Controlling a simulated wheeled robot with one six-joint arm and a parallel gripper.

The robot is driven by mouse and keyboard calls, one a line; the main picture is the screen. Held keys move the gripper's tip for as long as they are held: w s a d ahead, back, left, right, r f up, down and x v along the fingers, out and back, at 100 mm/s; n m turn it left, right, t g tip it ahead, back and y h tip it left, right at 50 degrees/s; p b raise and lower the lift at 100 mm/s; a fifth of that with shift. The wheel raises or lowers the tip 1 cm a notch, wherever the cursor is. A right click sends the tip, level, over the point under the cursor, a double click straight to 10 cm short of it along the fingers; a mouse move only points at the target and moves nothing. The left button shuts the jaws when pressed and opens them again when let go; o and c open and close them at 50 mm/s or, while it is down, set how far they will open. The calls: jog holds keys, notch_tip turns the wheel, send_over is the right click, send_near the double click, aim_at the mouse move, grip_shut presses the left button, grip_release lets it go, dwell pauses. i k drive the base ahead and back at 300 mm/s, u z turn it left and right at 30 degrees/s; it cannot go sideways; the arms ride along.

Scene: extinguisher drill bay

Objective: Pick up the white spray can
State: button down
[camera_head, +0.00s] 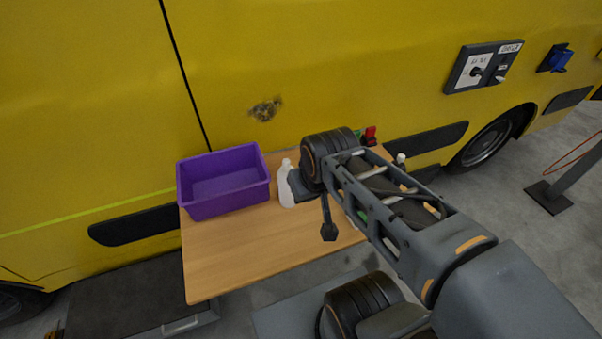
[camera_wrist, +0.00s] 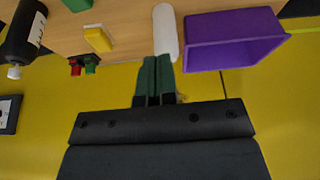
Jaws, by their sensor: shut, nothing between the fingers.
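A white bottle-shaped can (camera_head: 286,185) stands on the wooden table just right of the purple bin. It also shows in the wrist view (camera_wrist: 165,30), just beyond my fingertips, partly covered at its near end. My gripper (camera_wrist: 157,60) is shut with its green fingers together and nothing held. The fingertips are very close to the can; I cannot tell whether they touch it. In the head view my wrist covers the fingers and part of the can's right side.
A purple bin (camera_head: 223,207) stands on the wooden table (camera_head: 225,262) against the yellow vehicle (camera_head: 300,60). The table's front left is clear.

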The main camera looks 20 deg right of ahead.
aim_at(287, 198)
jog(key=u, duration=2.5)
jog(key=k, duration=0.55)
jog(key=z, duration=0.1)
